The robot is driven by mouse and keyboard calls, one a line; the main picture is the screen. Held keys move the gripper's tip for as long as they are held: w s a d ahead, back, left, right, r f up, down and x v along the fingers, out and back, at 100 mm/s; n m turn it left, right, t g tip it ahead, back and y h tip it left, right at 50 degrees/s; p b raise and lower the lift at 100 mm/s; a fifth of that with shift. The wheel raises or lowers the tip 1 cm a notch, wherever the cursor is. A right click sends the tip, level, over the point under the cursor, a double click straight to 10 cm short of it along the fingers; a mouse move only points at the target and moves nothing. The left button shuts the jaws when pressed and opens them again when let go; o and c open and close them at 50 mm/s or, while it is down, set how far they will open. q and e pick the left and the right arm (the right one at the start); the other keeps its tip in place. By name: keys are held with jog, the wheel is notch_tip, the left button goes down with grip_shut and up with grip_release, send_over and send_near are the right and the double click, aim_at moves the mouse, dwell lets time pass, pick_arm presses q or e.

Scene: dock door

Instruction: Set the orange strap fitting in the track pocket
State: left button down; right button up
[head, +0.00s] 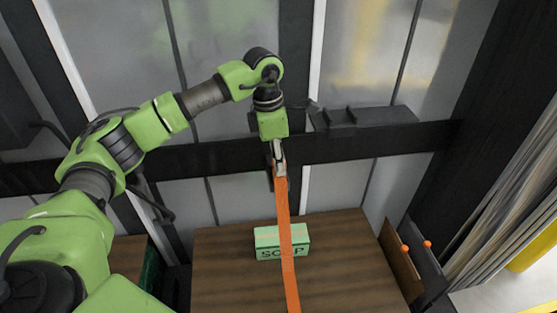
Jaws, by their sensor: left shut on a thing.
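My left gripper (278,163) is shut at the upper end of the orange strap (285,230), in front of the dark horizontal track (375,143) on the wall. The strap hangs from it in a long line to the bottom of the picture. The fitting at the strap's end is small and mostly covered by the fingers. I cannot make out a pocket in the track at the gripper, nor whether the fitting touches the track. My right gripper is out of view.
A pale green lettered box (268,243) sits on a brown wooden surface (225,270) below, behind the strap. A dark ledge-like block (368,116) sits above the track to the right. Orange-tipped parts (427,244) stand right of the wooden surface.

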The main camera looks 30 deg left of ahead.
pick_arm(q)
jog(key=shift+f+b, duration=0.3)
jog(key=shift+f, duration=0.1)
jog(key=shift+f, duration=0.15)
jog(key=c, duration=1.9)
grip_release()
